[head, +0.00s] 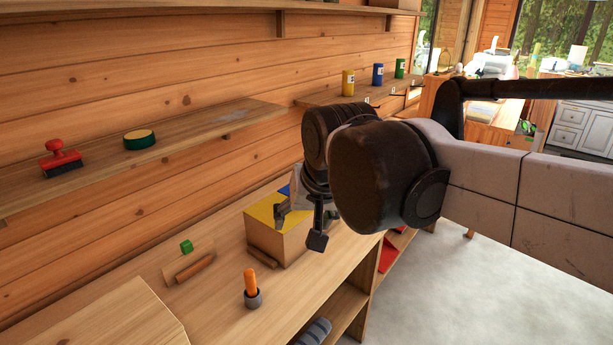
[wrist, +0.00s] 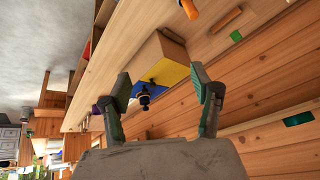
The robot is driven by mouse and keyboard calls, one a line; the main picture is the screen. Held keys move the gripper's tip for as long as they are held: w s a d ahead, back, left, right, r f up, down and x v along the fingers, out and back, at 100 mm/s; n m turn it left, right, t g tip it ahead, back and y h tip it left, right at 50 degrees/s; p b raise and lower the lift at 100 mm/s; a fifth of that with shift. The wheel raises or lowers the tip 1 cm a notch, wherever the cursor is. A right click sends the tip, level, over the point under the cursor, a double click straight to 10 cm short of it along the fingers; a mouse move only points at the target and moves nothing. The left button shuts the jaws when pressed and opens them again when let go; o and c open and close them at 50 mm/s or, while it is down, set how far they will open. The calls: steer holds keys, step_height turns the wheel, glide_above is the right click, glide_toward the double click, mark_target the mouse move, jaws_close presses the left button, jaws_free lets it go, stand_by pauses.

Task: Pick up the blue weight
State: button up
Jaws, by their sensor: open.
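The blue weight (wrist: 144,98) is small, dark blue and knobbed, and shows in the wrist view at the box top. The wooden box (head: 270,241) has a yellow and blue top; it also shows in the wrist view (wrist: 160,46). In the head view the weight is hidden behind my arm and gripper. My gripper (head: 299,227) is open and empty over the box. In the wrist view its fingers (wrist: 160,76) are spread wide, with the weight between them, nearer the left finger. I see no contact with the weight.
An orange-handled tool stands in a grey cup (head: 252,299) in front of the box. A green block (head: 186,246) lies on the bench. Coloured canisters (head: 378,75) stand farther back.

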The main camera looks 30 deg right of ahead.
steer(key=w+d+r+m+g, duration=0.1)
steer(key=w+d+r+m, duration=0.15)
steer(key=w, duration=0.35)
steer(key=w+d+r+m+g, duration=0.1)
steer(key=w+d+r+m, duration=0.15)
steer(key=w, duration=0.35)
steer(key=w+d+m+g+p, duration=0.1)
steer(key=w+d+m, duration=0.35)
steer(key=w, duration=0.45)
steer(key=w+d+m+g+p, duration=0.1)
steer(key=w+d+m, duration=0.3)
steer(key=w, duration=0.6)
steer(key=w+d+f+m+g, duration=0.2)
steer(key=w+d+f+m, duration=0.1)
steer(key=w+d+f, duration=0.4)
steer(key=f, duration=0.2)
steer(key=f+p, duration=0.1)
steer(key=f, duration=0.2)
steer(key=d+f, duration=0.1)
steer(key=f, duration=0.1)
steer(key=shift+s+f, duration=0.25)
steer(key=shift+f, duration=0.15)
steer(key=shift+w+f+p, duration=0.2)
steer(key=shift+f+p, duration=0.45)
steer(key=shift+f, duration=2)
steer(key=shift+c, duration=0.2)
jaws_close()
